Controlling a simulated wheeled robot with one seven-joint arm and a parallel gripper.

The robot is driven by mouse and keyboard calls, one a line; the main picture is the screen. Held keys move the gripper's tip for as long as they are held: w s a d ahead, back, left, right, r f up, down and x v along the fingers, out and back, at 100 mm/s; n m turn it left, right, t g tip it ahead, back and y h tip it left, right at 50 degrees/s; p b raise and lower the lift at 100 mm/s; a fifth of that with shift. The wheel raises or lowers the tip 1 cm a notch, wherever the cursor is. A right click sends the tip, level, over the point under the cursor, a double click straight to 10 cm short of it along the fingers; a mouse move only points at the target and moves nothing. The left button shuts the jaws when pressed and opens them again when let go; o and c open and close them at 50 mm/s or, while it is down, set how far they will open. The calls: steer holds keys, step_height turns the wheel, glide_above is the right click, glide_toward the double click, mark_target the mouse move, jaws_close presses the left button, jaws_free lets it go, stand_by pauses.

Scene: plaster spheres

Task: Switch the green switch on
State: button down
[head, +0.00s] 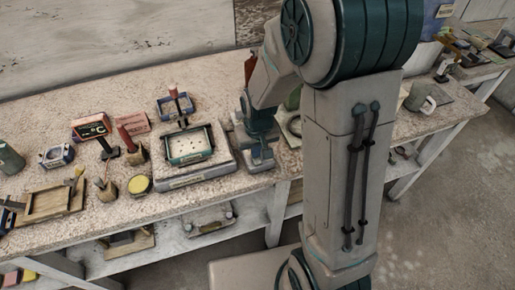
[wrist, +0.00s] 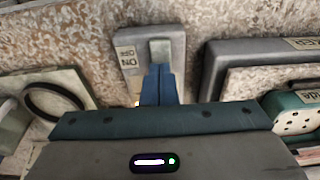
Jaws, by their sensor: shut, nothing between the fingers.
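The switch is a small grey box (wrist: 122,42) in the wrist view, with ON and OFF labels on its face. A pale grey-green switch lever (wrist: 160,50) sits beside the labels. My gripper (wrist: 159,70) is shut, with its blue fingers together and nothing between them. Its fingertips are at the near end of the lever; I cannot tell whether they touch it. In the head view my gripper (head: 261,157) is low over the bench, right of the grey device with a green tray, and my arm hides much of the switch area.
The grey device (head: 225,160) with a green tray (wrist: 285,100) stands close beside the switch. A pale plate with a dark ring (wrist: 82,92) lies on the other side. Several small tools and a wooden tray (head: 50,203) crowd the bench's left. A mug (head: 418,99) stands at right.

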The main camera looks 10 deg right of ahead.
mark_target(259, 162)
steer(key=shift+s+f, duration=0.25)
steer(key=shift+s, duration=0.75)
steer(key=shift+r, duration=0.1)
steer(key=r+p, duration=0.1)
steer(key=r, duration=0.1)
steer(key=r+p, duration=0.2)
steer(key=r, duration=0.1)
steer(key=shift+s+d+p, duration=0.1)
steer(key=shift+s+p, duration=0.1)
steer(key=shift+p, duration=0.1)
steer(key=shift+r+b, duration=0.3)
steer(key=shift+b, duration=0.2)
step_height(259, 162, up, 8)
steer(key=s, duration=0.1)
steer(key=shift+s+r, duration=0.15)
steer(key=shift+r, duration=0.05)
steer(key=shift+d, duration=0.1)
